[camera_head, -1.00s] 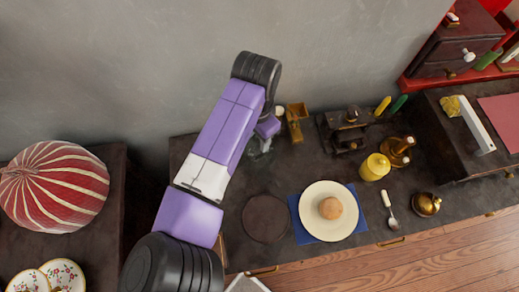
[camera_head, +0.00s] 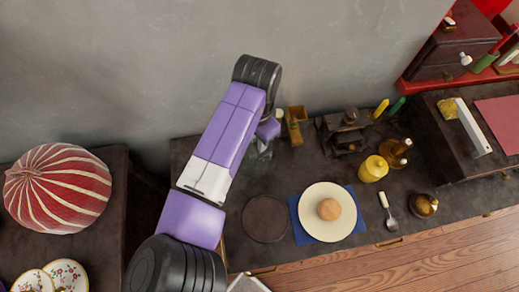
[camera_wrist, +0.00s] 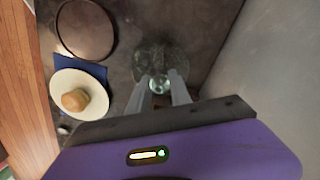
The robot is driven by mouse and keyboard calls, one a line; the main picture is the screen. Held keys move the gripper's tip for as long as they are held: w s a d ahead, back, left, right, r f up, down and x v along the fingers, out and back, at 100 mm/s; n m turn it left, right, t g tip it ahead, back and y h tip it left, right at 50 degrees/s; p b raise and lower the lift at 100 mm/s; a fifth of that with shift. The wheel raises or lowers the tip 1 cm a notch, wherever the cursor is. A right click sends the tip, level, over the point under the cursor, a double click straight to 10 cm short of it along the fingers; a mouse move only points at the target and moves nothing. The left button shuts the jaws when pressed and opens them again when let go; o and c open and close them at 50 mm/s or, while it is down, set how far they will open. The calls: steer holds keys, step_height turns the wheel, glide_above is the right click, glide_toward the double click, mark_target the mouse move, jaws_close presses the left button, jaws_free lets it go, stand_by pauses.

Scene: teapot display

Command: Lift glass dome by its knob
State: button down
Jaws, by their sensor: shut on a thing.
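The clear glass dome (camera_wrist: 178,58) stands on the dark counter in the wrist view, seen from above. Its round glass knob (camera_wrist: 160,84) lies between the tips of my gripper (camera_wrist: 161,80), which is shut on it. In the head view, my purple arm covers most of the dome, and only a faint glassy part (camera_head: 262,150) shows below the wrist. My fingertips are hidden there. I cannot tell whether the dome's rim touches the counter.
A dark round board (camera_head: 265,218) lies in front of the dome. A cream plate (camera_head: 312,226) with a bun (camera_head: 329,209) sits on a blue napkin (camera_head: 298,232). A brass object (camera_head: 295,120) stands close right of the dome. The grey wall (camera_head: 150,70) is behind.

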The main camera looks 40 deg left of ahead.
steer(key=shift+w+a+r+p, duration=0.1)
steer(key=shift+r+p, duration=1.75)
steer(key=shift+r, duration=0.25)
steer(key=shift+w+a+r+p, duration=0.1)
steer(key=shift+r+p, duration=1.7)
steer(key=shift+r, duration=0.3)
steer(key=shift+s, duration=0.1)
